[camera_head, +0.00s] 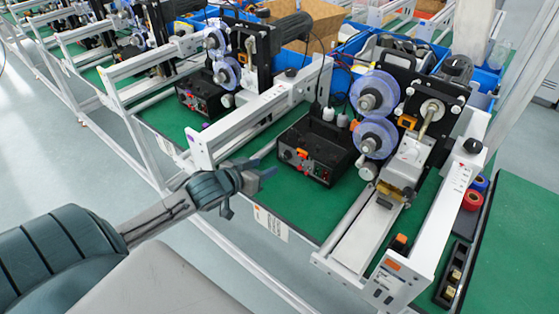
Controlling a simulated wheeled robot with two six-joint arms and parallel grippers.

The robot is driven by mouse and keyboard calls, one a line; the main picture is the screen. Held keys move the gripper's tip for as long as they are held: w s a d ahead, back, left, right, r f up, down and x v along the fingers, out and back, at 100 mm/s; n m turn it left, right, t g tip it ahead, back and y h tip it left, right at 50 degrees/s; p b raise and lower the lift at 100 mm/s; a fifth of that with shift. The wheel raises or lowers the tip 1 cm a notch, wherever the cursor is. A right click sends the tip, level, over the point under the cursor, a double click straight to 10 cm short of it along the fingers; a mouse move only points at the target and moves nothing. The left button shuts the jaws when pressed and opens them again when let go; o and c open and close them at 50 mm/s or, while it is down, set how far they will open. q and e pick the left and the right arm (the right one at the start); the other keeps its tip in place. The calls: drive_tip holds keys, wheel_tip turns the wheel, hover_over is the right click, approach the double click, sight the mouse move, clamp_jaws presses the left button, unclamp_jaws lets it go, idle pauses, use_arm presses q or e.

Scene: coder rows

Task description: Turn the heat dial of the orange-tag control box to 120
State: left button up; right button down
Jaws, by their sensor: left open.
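The orange-tag control box (335,140) is a black box on the green bench, right of the picture's middle. Its orange tag (302,153) sits at the upper left of the front panel. The panel carries small knobs and reddish marks, too small for me to read the dial's setting. My left gripper (248,191) is open and empty, in front of and to the left of this box, apart from it, near the bench's front edge. My right gripper is not in view.
A white frame rail (215,142) stands left of the box. Right of it are blue spools (374,137) and a brass-coloured die on a white track (365,235). A second black control box (205,96) stands farther back left. Green bench surface lies bare before the orange-tag box.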

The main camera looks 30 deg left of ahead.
sight(284, 158)
use_arm(q)
drive_tip(key=x, duration=0.8)
drive_tip(key=shift+w+d+f, duration=0.1)
drive_tip(key=shift+w+f, duration=0.05)
drive_tip(key=shift+w, duration=0.1)
drive_tip(key=c, duration=1)
